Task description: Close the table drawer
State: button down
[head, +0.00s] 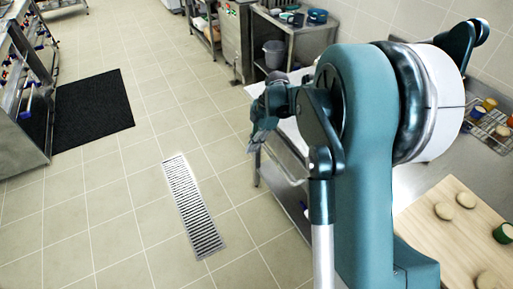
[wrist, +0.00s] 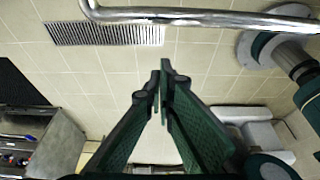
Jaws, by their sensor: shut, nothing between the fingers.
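My gripper (head: 256,140) is at the left edge of the steel table in the head view, on the aisle side. In the wrist view its two dark green fingers (wrist: 160,75) meet at the tips, with nothing between them. A bent metal bar (wrist: 200,17) crosses the top of the wrist view, apart from the fingertips in the picture. A curved metal bar (head: 284,170) also shows below my gripper in the head view; it looks like the drawer handle. The drawer body is mostly hidden behind my arm, so I cannot tell how far it stands open.
A wooden board (head: 455,225) with round pieces lies on the steel counter at right. A floor drain (head: 192,207) and a black mat (head: 92,110) lie in the aisle. A steel unit (head: 22,95) stands at far left. The tiled floor between is clear.

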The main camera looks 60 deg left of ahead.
jog(key=p+v, duration=0.1)
jog(key=v, duration=0.8)
jog(key=s+d+t+p, duration=0.2)
jog(key=s+t, duration=0.4)
jog(key=s, duration=0.1)
jog(key=shift+d+t+p, duration=0.25)
jog(key=shift+t+p, duration=0.05)
jog(key=shift+p, duration=0.1)
jog(key=shift+f, duration=0.25)
jog(key=w+f+b, duration=0.2)
jog(key=w+f, duration=0.4)
jog(key=f, duration=0.4)
jog(key=shift+f, duration=0.2)
dwell(0.5)
